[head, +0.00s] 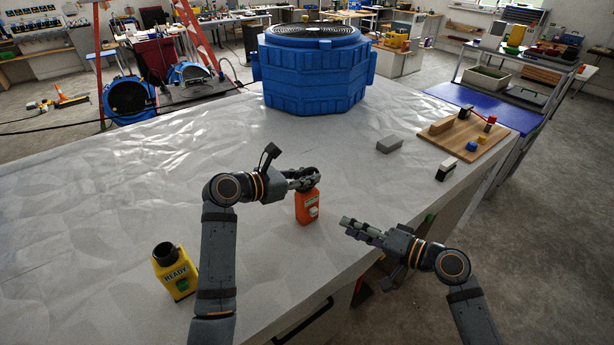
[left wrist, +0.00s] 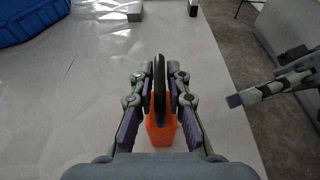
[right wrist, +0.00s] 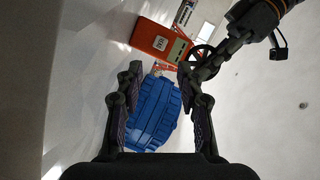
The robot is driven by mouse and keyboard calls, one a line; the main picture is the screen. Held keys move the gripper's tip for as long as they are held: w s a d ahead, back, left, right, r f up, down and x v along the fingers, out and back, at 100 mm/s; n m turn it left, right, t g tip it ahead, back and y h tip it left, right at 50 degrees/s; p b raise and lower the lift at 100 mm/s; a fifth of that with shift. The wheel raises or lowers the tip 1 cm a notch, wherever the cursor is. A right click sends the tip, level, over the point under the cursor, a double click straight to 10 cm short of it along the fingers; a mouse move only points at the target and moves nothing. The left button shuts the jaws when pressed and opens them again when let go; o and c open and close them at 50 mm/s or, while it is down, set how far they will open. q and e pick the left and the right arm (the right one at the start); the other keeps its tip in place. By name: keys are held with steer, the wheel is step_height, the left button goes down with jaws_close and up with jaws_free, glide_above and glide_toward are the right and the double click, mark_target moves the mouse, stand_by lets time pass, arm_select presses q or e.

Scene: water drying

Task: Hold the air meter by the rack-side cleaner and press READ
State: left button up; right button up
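The orange air meter (head: 306,207) is upright near the table's right edge; I cannot tell if its base touches the table. My left gripper (head: 308,180) is shut on the black ring at its top, with a finger on each side in the left wrist view (left wrist: 161,82). In the right wrist view the meter (right wrist: 150,35) shows a grey screen and a white marked patch (right wrist: 159,43), whose lettering is too small to read surely. My right gripper (head: 347,227) is open and empty, right of the meter and apart from it. A big blue octagonal unit (head: 310,75) stands behind.
A yellow container (head: 176,278) marked READY stands at the table's left front. A grey block (head: 389,144), a black-and-white block (head: 446,169) and a wooden board (head: 465,138) with small parts lie at the right.

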jaws_close()
stand_by(1.4)
